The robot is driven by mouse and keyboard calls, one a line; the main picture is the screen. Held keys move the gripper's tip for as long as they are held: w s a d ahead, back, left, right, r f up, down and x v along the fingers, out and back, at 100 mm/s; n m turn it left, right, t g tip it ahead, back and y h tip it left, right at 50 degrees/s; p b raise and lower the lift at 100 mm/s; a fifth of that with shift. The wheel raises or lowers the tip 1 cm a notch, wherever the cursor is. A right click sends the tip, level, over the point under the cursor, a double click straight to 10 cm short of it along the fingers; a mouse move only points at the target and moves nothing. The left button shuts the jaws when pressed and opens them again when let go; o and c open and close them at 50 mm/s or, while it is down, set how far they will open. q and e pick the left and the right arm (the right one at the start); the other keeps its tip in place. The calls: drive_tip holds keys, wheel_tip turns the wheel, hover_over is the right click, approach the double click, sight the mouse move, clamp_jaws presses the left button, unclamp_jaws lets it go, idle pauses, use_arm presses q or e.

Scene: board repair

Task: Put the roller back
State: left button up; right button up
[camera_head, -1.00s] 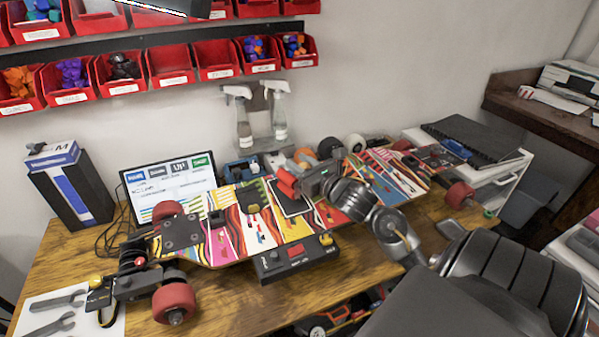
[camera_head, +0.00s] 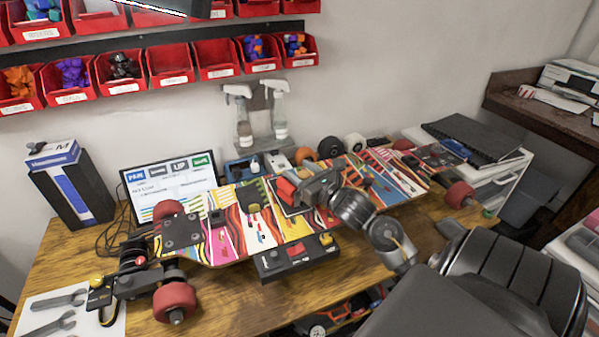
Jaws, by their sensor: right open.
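A small red piece (camera_head: 285,190), which looks like the roller, lies at a dark square patch in the middle of the colourful skateboard deck (camera_head: 225,232). My right gripper (camera_head: 303,193) is open, low over the deck, just right of the red piece. The jaws and the arm's wrist hide part of it, so I cannot tell whether they touch it. My left gripper is not in view.
The deck lies across the wooden table (camera_head: 75,255), with a red wheel (camera_head: 174,302) at its left end. A black control box (camera_head: 297,257) sits at its front edge. A laptop (camera_head: 168,185), spray bottles (camera_head: 277,120) and loose wheels (camera_head: 330,147) stand behind.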

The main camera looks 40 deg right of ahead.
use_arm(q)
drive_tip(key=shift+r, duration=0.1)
use_arm(e)
drive_tip(key=shift+s+r, duration=0.1)
drive_tip(key=shift+r, duration=0.05)
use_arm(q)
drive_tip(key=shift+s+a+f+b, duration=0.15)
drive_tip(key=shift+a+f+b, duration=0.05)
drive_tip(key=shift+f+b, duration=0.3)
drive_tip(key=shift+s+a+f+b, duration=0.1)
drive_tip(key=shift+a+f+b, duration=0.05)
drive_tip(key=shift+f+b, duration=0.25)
use_arm(e)
drive_tip(key=s, duration=1)
drive_tip(key=shift+s+f, duration=0.2)
drive_tip(key=shift+s, duration=0.75)
